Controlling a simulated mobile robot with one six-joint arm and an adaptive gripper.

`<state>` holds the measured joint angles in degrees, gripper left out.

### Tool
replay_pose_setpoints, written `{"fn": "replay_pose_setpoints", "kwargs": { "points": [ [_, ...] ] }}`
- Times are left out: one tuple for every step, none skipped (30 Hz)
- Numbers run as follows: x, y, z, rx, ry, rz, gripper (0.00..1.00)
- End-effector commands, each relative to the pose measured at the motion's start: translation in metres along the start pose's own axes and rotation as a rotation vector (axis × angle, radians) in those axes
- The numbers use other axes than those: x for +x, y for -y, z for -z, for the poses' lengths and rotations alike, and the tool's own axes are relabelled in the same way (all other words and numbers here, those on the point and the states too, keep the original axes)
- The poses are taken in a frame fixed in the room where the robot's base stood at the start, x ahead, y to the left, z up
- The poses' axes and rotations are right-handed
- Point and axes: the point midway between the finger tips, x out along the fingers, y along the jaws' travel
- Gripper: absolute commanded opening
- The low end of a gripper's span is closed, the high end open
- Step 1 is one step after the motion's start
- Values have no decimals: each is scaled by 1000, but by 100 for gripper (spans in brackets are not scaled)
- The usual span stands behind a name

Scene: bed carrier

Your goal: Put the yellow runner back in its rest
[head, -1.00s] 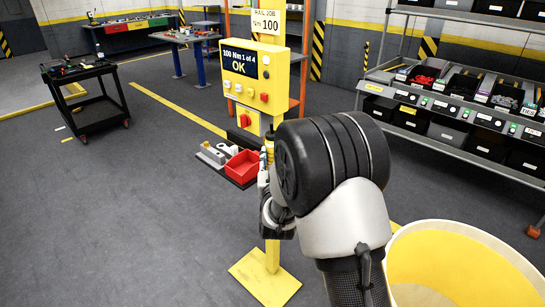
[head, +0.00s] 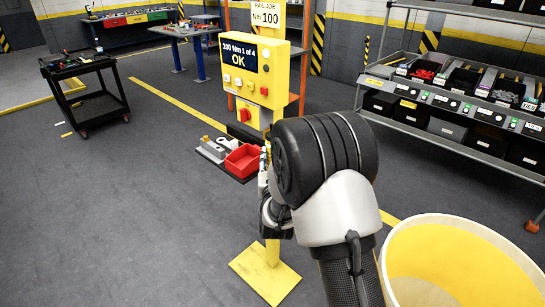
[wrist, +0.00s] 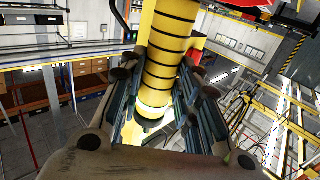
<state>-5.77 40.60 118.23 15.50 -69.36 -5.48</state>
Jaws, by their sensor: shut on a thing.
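The yellow runner (wrist: 165,60), a yellow cylinder with dark rings, stands between the fingers of my gripper (wrist: 165,84) in the wrist view. My gripper is shut on it. A light glows at the runner's near end. In the head view my gripper (head: 264,182) is beside the yellow post, below the yellow control box (head: 253,72), and my own wrist covers much of it. Only a small upper bit of the runner shows there. The rest cannot be made out, and I cannot tell whether the runner touches it. The box screen reads "100 Nm 1 of 4 OK".
The post's yellow base plate (head: 263,273) lies on the floor. A large yellow tub (head: 405,240) stands at right. A bin rack (head: 450,110) and a black cart (head: 90,95) stand farther off.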

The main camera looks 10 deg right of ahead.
Motion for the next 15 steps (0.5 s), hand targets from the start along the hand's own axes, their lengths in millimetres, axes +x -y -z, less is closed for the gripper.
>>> {"fn": "replay_pose_setpoints", "kwargs": {
  "points": [
    [1,0,2,1,-8,0,0],
    [1,0,1,1,-8,0,0],
    [1,0,0,1,-8,0,0],
    [1,0,0,1,-8,0,0],
    [1,0,-1,1,-8,0,0],
    [1,0,-2,1,-8,0,0],
    [1,0,-2,1,-8,0,0],
    [1,0,-3,1,-8,0,0],
    [1,0,-4,1,-9,0,0],
    [1,0,-4,1,-9,0,0],
    [1,0,-5,1,-9,0,0],
    [1,0,-6,1,-9,0,0],
    [1,0,-6,1,-9,0,0],
    [1,0,-7,1,-9,0,0],
    [1,0,-8,1,-9,0,0]
  ]
}}
